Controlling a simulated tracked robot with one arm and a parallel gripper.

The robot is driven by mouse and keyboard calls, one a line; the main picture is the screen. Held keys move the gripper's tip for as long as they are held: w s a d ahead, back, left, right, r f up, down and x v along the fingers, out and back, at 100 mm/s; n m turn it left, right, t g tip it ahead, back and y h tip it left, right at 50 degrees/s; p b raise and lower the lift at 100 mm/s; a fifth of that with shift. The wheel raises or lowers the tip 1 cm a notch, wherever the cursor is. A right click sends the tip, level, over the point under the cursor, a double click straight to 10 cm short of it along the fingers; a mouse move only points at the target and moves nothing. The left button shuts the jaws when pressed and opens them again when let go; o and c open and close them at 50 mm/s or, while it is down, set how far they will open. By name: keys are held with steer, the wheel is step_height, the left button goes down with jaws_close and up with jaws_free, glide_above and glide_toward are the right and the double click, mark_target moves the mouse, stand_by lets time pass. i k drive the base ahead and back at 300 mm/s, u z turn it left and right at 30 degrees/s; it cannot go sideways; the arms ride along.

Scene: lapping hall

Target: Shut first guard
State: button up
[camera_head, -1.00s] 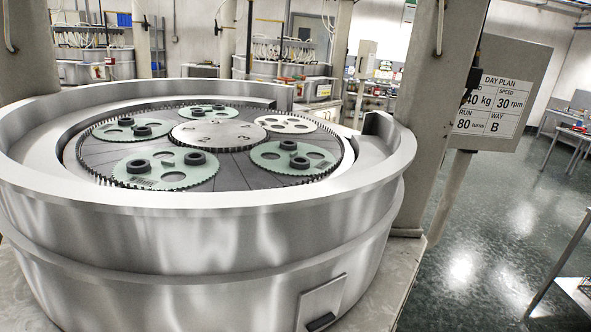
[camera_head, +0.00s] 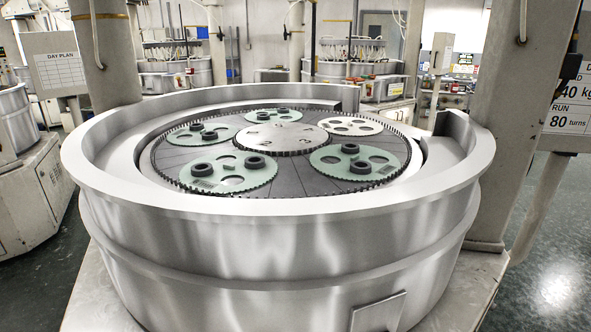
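A large round steel lapping machine fills the middle of the view, its curved guard wall (camera_head: 290,235) running around the toothed plate (camera_head: 300,183). The wall has a gap at the back right, between an end near the back and a stepped end (camera_head: 455,128) at the right. Inside lie several green toothed carriers (camera_head: 233,174) with dark rings on them, a pale carrier (camera_head: 350,127) without rings, and a numbered steel centre disc (camera_head: 281,137). A small square plate (camera_head: 378,312) sits low on the front wall. My gripper is not in view.
A pillar (camera_head: 104,60) stands behind the machine at the left and another (camera_head: 510,120) at the right. A day plan board (camera_head: 58,66) hangs at the left, another sign (camera_head: 570,110) at the right. Other machines stand behind. Open floor (camera_head: 555,250) shows at the right.

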mark_target(415, 133)
steer(key=i, duration=0.95)
steer(key=u, duration=0.05)
